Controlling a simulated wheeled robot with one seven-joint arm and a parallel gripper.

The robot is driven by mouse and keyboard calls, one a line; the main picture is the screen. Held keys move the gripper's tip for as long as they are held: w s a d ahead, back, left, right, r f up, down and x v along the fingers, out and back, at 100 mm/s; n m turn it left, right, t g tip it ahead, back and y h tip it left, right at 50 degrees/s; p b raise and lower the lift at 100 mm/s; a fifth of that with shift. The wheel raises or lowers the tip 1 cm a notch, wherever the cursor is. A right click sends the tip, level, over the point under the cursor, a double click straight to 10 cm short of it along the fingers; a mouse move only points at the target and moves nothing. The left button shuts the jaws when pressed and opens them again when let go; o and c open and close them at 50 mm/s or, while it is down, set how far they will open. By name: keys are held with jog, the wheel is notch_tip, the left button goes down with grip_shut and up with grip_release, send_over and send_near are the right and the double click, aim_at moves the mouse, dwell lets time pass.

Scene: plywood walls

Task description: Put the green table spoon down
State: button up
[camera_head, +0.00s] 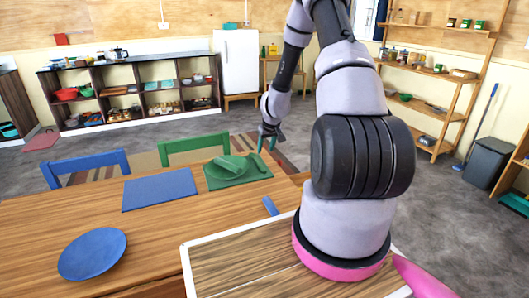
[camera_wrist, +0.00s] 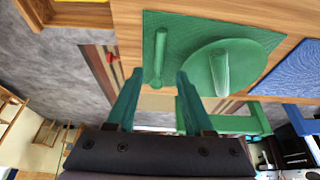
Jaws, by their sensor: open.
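The green table spoon (camera_wrist: 159,50) lies on the green placemat (camera_wrist: 190,25), beside the green plate (camera_wrist: 232,55). In the head view the spoon (camera_head: 261,162) shows small near the right side of the mat (camera_head: 218,183). My gripper (camera_wrist: 160,74) is open, with one teal finger on each side of the spoon's near end in the wrist view. I see a gap between the spoon and both fingers. In the head view my gripper (camera_head: 268,140) is just past the table's far edge, above the mat's right side.
A green upright or lying piece (camera_wrist: 220,73) is on the plate. A blue placemat (camera_head: 160,189) and blue plate (camera_head: 92,253) are on the table (camera_head: 60,222). Green (camera_head: 193,147) and blue (camera_head: 85,165) chairs stand at its far side. A blue utensil (camera_head: 270,206) lies nearer me.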

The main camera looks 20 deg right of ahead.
jog(key=s+a+r+t, duration=0.1)
jog(key=s+a+r, duration=0.15)
jog(key=r, duration=0.65)
jog(key=s+a+r+y, duration=0.1)
jog(key=s+a+r, duration=0.15)
jog(key=r, duration=0.75)
jog(key=s+a+r+t, duration=0.1)
jog(key=a+r, duration=0.3)
jog(key=r, duration=0.5)
jog(key=s+a+r+m, duration=0.1)
jog(key=s+r, duration=0.4)
jog(key=s, duration=0.3)
jog(key=s+a+r+m, duration=0.1)
jog(key=s+r, duration=0.3)
jog(key=s, duration=0.5)
jog(key=s+a+r+m+y, duration=0.1)
jog(key=s+r+m, duration=0.1)
jog(key=s+r, duration=0.3)
jog(key=s, duration=0.4)
jog(key=shift+a+r+t, duration=0.3)
jog(key=shift+t, duration=0.1)
jog(key=shift+d, duration=0.1)
